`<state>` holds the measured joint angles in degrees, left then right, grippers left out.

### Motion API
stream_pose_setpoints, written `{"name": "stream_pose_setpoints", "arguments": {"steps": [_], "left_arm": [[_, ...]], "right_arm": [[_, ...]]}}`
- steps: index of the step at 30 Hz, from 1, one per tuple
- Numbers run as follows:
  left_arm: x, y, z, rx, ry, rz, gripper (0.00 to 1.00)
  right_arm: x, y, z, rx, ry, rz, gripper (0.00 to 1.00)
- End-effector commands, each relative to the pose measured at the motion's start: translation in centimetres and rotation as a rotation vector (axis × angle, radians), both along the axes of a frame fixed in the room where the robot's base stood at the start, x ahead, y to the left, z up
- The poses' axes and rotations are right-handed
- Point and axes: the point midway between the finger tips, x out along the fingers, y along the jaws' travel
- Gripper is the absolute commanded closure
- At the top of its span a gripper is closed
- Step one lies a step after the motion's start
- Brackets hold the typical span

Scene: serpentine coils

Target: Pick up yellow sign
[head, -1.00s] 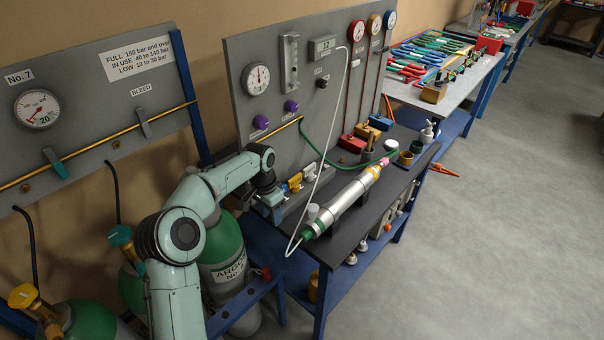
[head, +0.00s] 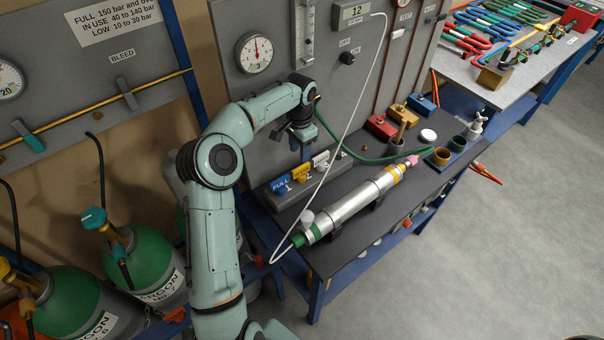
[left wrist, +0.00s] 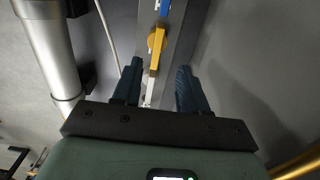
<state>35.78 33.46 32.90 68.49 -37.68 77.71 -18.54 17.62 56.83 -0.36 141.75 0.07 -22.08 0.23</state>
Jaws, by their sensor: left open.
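The yellow sign (head: 301,171) stands in the grey rack (head: 284,199) at the back of the dark bench, between a blue sign (head: 280,184) marked FULL and a white sign (head: 321,160). My left gripper (head: 305,152) is above and just behind this row in the head view, fingers pointing down. In the left wrist view its open fingers (left wrist: 160,70) are on either side of the row. The yellow sign (left wrist: 155,52) shows edge-on between and beyond the fingertips, with a gap on both sides. My right gripper is not in view.
A silver cylinder (head: 349,208) lies in front of the rack, and a white cable (head: 339,147) hangs close by. The grey gauge panel (head: 232,105) rises behind. Red, tan and blue blocks and small pots stand to the right. Green gas cylinders (head: 144,265) stand at left.

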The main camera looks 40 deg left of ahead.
Motion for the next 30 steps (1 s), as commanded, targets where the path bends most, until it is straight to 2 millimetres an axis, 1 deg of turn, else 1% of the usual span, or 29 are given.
{"name": "stream_pose_setpoints", "arguments": {"steps": [1, 3, 11, 15, 18, 22, 28, 29, 30], "left_arm": [[0.0, 0.0, -1.0, -0.003, 0.002, 0.0, 0.57], [0.0, -0.1, -2.0, -0.003, 0.001, 0.0, 0.57], [-0.1, -0.1, -3.9, -0.002, 0.0, 0.001, 0.57], [-0.6, -0.4, -6.1, -0.003, 0.001, 0.0, 0.57], [-0.5, -0.5, -7.4, -0.003, 0.0, -0.001, 0.57], [-0.4, -0.5, -8.2, -0.002, -0.004, 0.001, 0.57], [-0.4, -0.4, -8.3, -0.001, -0.004, 0.001, 0.57], [-0.4, -0.4, -8.3, -0.001, -0.004, 0.001, 0.61], [-0.4, -0.4, -8.3, -0.001, -0.004, 0.0, 0.74]], "right_arm": [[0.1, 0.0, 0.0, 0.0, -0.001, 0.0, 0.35], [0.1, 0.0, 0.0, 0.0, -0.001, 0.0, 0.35], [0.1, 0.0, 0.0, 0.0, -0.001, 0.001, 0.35], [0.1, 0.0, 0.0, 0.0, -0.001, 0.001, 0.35], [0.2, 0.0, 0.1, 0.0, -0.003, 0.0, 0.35], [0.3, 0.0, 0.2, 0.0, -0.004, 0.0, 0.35], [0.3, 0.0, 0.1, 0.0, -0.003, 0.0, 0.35], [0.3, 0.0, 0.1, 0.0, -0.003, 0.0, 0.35], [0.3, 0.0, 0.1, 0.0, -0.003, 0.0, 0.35]]}}
